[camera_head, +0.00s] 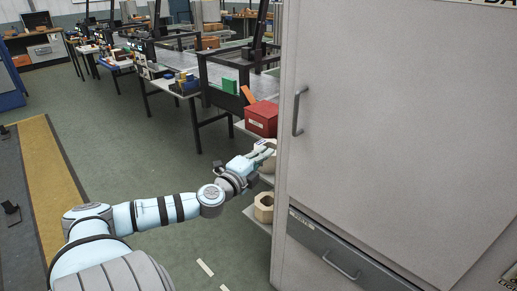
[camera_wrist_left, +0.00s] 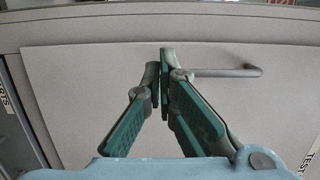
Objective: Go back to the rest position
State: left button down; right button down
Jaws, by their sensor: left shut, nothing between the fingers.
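My left gripper (camera_head: 266,151) is at the end of the pale blue arm, beside the left edge of the grey cabinet (camera_head: 400,120) in the head view. In the left wrist view, the green-padded fingers of this gripper (camera_wrist_left: 162,62) come together at the tips with nothing between them. They point at a pale cabinet panel (camera_wrist_left: 90,85), and a bar handle (camera_wrist_left: 228,72) shows just right of the tips. I cannot tell whether the fingers touch anything. My right gripper is not in view.
The cabinet has a door handle (camera_head: 299,110) and a drawer handle (camera_head: 341,267). A red box (camera_head: 262,118) and a tan hexagonal part (camera_head: 264,207) are near the cabinet's left side. Workbenches (camera_head: 165,82) stand behind.

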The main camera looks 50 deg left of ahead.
pick_arm(q)
jog(key=s+a+f+n+g+y, duration=0.1)
jog(key=s+a+f+n+g, duration=0.15)
jog(key=s+a+f, duration=0.55)
jog(key=s+a+f+n+g+y, duration=0.1)
jog(key=s+a+f+n+g, duration=0.2)
jog(key=f, duration=0.9)
jog(key=s+f+n+g, duration=0.3)
jog(key=s+f+g, duration=0.3)
jog(key=s+f, duration=0.75)
jog(key=s+d+f+n+g+h, duration=0.3)
jog(key=s+d+f+n+g, duration=0.15)
jog(key=s+d+f, duration=1.15)
jog(key=s+d+f+n+h, duration=0.1)
jog(key=d+f, duration=0.1)
jog(key=d, duration=0.6)
jog(key=s+d+f+h, duration=0.1)
jog(key=d+f, duration=0.2)
jog(key=d, duration=0.5)
jog(key=shift+d+f+n+h, duration=0.25)
jog(key=shift+d+n+h, duration=0.05)
jog(key=shift+d+n, duration=0.1)
